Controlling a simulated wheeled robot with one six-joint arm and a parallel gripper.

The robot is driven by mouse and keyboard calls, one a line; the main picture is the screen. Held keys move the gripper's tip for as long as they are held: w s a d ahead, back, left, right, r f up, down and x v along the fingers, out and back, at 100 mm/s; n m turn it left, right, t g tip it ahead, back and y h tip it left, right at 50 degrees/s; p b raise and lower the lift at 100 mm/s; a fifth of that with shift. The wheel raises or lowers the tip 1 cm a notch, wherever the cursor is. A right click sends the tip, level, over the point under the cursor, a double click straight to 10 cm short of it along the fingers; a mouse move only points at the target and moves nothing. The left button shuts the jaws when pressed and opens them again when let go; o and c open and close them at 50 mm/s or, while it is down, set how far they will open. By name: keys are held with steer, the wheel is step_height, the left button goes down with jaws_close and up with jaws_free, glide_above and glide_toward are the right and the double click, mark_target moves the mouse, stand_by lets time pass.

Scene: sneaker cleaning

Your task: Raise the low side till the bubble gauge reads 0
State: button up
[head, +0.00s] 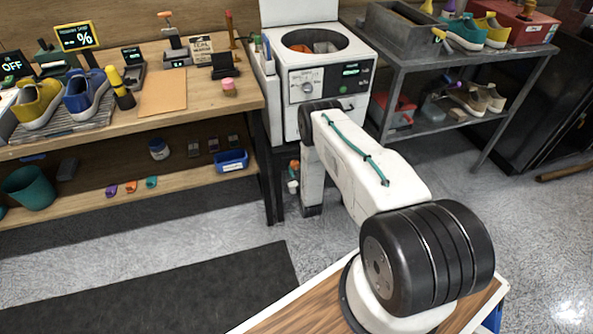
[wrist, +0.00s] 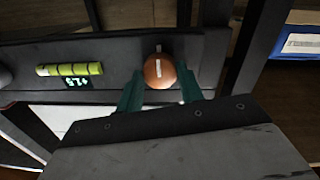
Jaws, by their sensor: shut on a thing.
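In the wrist view my gripper (wrist: 160,86) has its two teal fingers on either side of a round orange-brown knob (wrist: 158,71) with a white mark, shut on it. The knob sits at a dark bar. To the left on the same bar is the bubble gauge (wrist: 69,69), a yellow-green vial with dark lines. Below it a small readout (wrist: 76,84) shows green digits, too small to read surely. In the head view the white washing machine (head: 328,85) stands behind my arm. My gripper is largely hidden there, low beside the machine.
A wooden bench (head: 205,95) with shoes and tools stands left of the machine. A grey metal shelf (head: 430,68) with shoes stands to its right. The grey floor in front is open, with a dark mat (head: 170,300).

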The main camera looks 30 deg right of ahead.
steer(key=m, duration=0.7)
steer(key=shift+y, duration=0.3)
steer(key=m, duration=0.6)
steer(key=shift+m, duration=0.4)
steer(key=o, duration=1)
steer(key=v, duration=0.8)
steer(key=shift+d, duration=0.1)
